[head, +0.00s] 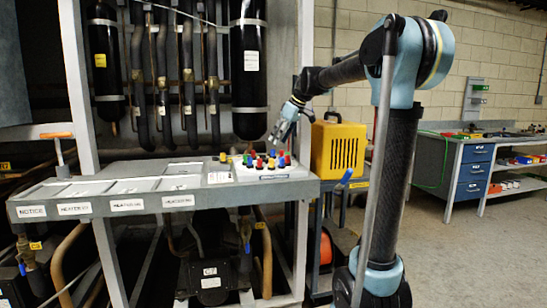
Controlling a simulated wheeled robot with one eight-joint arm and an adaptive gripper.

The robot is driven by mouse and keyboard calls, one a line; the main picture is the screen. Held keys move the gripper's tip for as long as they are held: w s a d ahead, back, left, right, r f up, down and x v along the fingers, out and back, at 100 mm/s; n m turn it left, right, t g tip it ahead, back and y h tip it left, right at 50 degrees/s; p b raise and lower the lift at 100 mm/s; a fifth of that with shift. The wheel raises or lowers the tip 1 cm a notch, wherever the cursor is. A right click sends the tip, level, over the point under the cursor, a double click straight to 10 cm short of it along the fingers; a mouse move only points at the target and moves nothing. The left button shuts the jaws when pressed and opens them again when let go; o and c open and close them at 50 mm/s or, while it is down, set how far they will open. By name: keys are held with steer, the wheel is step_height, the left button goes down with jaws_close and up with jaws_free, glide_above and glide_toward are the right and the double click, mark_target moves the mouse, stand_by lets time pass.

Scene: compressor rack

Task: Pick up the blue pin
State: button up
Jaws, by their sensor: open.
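A pale board (263,175) on the grey shelf holds several small pins in red, yellow, green, black and blue. A blue pin (281,162) stands among them on the right side of the cluster; the pins are small and crowded here, and I cannot tell whether other blue ones stand nearby. My gripper (278,137) is open and reaches in from the right, tilted down to the left. It is above the pins in the picture, and nothing shows between its fingers. How far it is from the blue pin is hard to judge from this view.
The grey shelf (105,190) has labelled covers to the left. Black cylinders (248,70) and vertical pipes stand behind the pins. A yellow slotted box (338,148) stands right of the board, close to my gripper. A workbench (460,165) is far right, beyond open floor.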

mark_target(273, 153)
steer(key=shift+x, duration=2.8)
steer(key=shift+w, duration=0.1)
steer(key=shift+c, duration=0.5)
steer(key=c, duration=0.8)
